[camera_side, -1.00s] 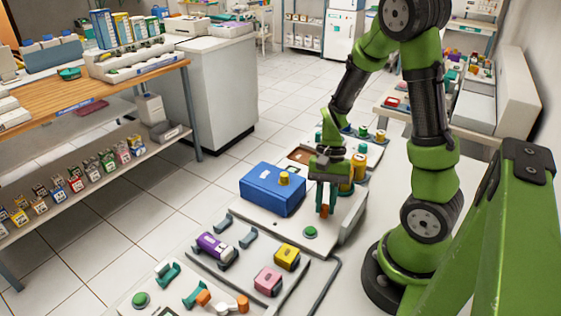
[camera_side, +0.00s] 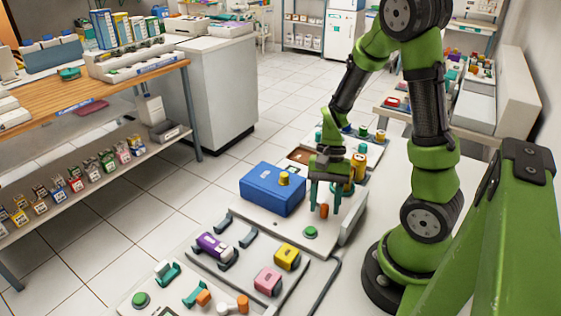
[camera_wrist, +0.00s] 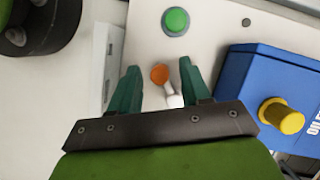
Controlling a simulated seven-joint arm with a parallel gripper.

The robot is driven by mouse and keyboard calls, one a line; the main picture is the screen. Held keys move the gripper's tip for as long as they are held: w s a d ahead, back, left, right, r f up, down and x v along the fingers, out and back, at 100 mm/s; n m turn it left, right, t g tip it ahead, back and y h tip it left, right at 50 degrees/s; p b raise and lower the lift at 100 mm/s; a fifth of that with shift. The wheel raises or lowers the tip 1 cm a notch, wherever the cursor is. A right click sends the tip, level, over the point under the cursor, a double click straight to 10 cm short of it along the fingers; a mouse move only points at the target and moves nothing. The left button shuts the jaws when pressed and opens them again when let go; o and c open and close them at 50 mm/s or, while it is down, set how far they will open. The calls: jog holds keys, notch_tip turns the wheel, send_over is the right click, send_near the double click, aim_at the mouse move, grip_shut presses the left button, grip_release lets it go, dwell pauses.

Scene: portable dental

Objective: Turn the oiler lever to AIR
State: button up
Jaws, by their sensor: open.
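The lever has an orange knob (camera_wrist: 160,74) on a short white stem. In the wrist view it stands between my gripper's (camera_wrist: 159,66) two green fingers, with a gap on both sides, and the stem's foot is partly hidden by the gripper body. In the side view my gripper (camera_side: 325,208) is open and low over the light panel, fingers either side of the orange knob (camera_side: 323,212). A blue box (camera_wrist: 255,85) with a yellow knob (camera_wrist: 281,116) stands beside the lever; its lettering starts "OILE" and is cut off. No AIR mark is readable.
A green button (camera_wrist: 175,21) sits on the panel near the lever. The blue box (camera_side: 270,192) is left of my gripper in the side view. Yellow cylinders (camera_side: 358,168) stand close behind it. Pink (camera_side: 268,281) and yellow (camera_side: 287,256) blocks lie on the nearer tray.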

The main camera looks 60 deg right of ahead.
jog(key=v, duration=1.6)
jog(key=shift+r, duration=0.4)
jog(key=shift+d, duration=0.2)
jog(key=n+t+h, duration=0.2)
jog(key=n+t, duration=0.2)
jog(key=n, duration=0.1)
send_over(309, 209)
jog(key=s+a+r+n+t, duration=0.2)
jog(key=a+r+n+t, duration=0.2)
jog(key=a, duration=0.6)
jog(key=shift+s+r+n+t, duration=0.2)
jog(key=shift+r+n+t, duration=0.1)
jog(key=shift+r+t, duration=0.2)
